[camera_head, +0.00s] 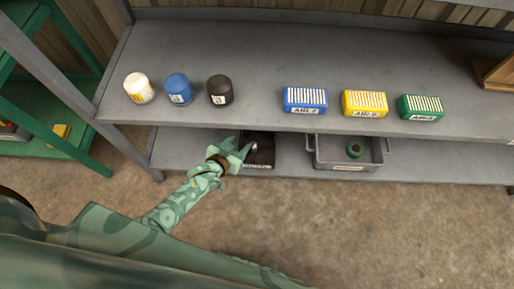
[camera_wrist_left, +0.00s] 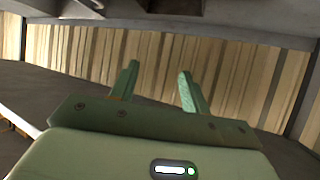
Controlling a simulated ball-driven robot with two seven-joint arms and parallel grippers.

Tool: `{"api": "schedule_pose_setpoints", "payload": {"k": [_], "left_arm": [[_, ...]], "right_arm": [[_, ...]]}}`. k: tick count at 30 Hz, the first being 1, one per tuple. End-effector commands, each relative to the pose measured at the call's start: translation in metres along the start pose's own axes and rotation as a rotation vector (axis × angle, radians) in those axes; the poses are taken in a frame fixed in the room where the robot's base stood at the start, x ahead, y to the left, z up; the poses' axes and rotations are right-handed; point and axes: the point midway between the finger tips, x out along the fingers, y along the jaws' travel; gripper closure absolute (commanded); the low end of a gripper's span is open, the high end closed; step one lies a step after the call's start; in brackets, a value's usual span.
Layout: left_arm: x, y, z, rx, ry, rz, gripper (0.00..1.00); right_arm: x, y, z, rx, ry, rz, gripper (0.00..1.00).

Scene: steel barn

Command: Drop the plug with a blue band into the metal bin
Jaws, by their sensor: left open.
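My left gripper (camera_head: 243,149) is open at the front of the lower shelf, beside and partly over a dark tray (camera_head: 262,163). A small shiny silvery thing (camera_head: 254,147) shows by its fingertips; I cannot tell what it is. In the left wrist view the two green fingers (camera_wrist_left: 158,75) stand apart with nothing between them. A grey metal bin (camera_head: 322,160) with handles stands on the lower shelf to the right of the tray. A dark green round thing (camera_head: 354,150) lies in it. I cannot make out a plug with a blue band. My right gripper is not in view.
The upper shelf (camera_head: 260,70) holds a white jar (camera_head: 139,88), a blue jar (camera_head: 178,89), a black jar (camera_head: 219,90), and blue (camera_head: 305,100), yellow (camera_head: 364,103) and green (camera_head: 421,107) boxes. Its front edge overhangs the lower shelf. A green rack (camera_head: 60,105) stands at left.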

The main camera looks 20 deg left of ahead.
Motion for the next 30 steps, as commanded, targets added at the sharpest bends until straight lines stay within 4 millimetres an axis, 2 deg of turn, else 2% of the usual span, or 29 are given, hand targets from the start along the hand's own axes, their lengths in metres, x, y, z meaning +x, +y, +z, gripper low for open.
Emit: {"api": "schedule_pose_setpoints", "payload": {"k": [1,3,9,14,28,30], "left_arm": [[-0.018,-0.001,-0.012,0.001,0.010,-0.001,0.53],[-0.035,-0.001,-0.011,0.001,0.009,-0.001,0.53],[-0.065,0.000,-0.006,0.001,0.006,0.000,0.53],[-0.072,0.000,-0.002,0.001,0.003,0.000,0.53],[-0.072,0.000,-0.001,0.004,0.002,0.000,0.53],[-0.073,-0.001,0.006,0.028,-0.028,-0.004,0.53]], "right_arm": [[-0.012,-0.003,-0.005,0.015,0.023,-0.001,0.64],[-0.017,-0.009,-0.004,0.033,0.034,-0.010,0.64],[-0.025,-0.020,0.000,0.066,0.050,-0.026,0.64],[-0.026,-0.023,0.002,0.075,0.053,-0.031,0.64],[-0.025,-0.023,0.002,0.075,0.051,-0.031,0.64],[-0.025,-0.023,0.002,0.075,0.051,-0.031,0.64]]}}
